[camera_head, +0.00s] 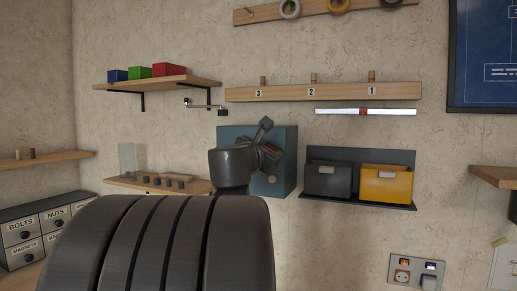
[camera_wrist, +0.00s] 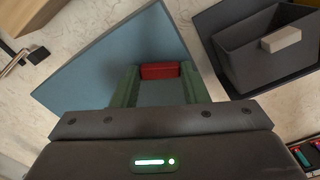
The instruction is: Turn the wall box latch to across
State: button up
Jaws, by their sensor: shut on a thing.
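The wall box (camera_head: 287,180) is a blue-grey box on the wall, partly hidden behind my arm. Its face also shows in the wrist view (camera_wrist: 105,65), with its edges slanted in the picture. The latch (camera_wrist: 160,71) is a red bar on that face, lying level in the wrist view and so oblique to the box edges. My gripper (camera_wrist: 160,84) has its green fingers at either end of the red bar and is shut on it. In the head view my gripper (camera_head: 268,158) is at the box front, mostly hidden by my wrist.
A dark bin (camera_head: 328,180) and a yellow bin (camera_head: 384,185) hang close right of the box. A small shelf (camera_head: 160,186) is close on the left. A coloured-box shelf (camera_head: 185,82) and a numbered peg rail (camera_head: 400,91) are above. Bare wall lies below the bins.

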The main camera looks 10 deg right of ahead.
jog(key=n+p, duration=0.1)
jog(key=n, duration=0.3)
jog(key=shift+n, duration=0.4)
jog(key=shift+p, duration=0.3)
jog(key=o, duration=1)
jog(key=v, duration=1.3)
jog(key=shift+s+a, duration=0.3)
jog(key=shift+w+d, duration=0.1)
jog(key=x, duration=1.3)
jog(key=shift+w+d, duration=0.2)
jog(key=shift+w, duration=0.05)
